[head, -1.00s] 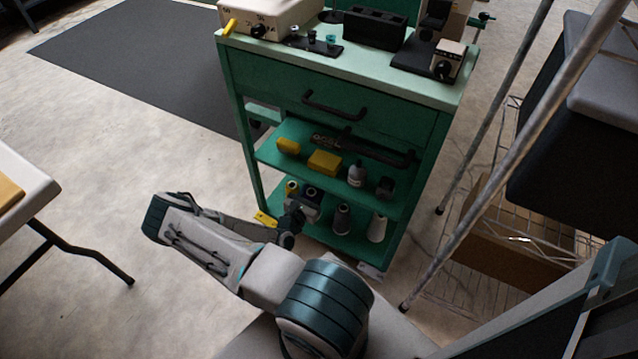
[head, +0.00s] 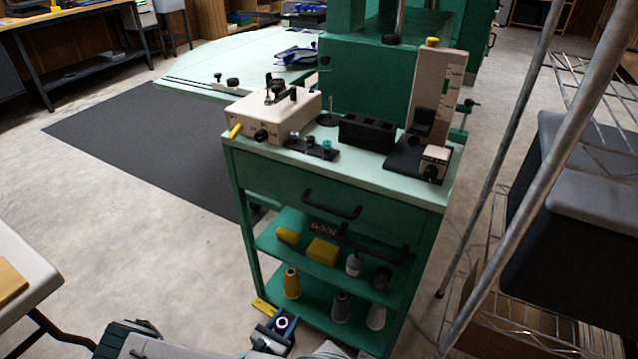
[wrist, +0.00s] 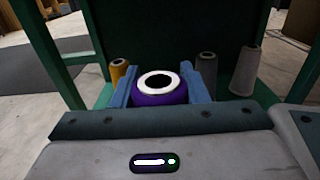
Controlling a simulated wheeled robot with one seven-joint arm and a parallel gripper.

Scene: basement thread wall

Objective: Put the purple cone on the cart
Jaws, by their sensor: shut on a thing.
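The purple cone (wrist: 160,95), with a white ring around a dark hole on top, is held between the two blue fingers of my gripper (wrist: 165,90) in the wrist view. In the head view my gripper (head: 272,338) is at the bottom, in front of the lower shelf, with the purple cone (head: 283,323) in it. The green cart (head: 340,185) stands upright ahead, with a pale top (head: 390,180), a drawer and two open shelves. The underside of the cone is hidden.
The cart top carries a white control box (head: 275,115), a black slotted block (head: 367,133) and a small dial device (head: 434,163). A yellow cone (head: 291,283) and grey cones (head: 340,307) stand on the bottom shelf. Metal poles (head: 500,180) rise at right.

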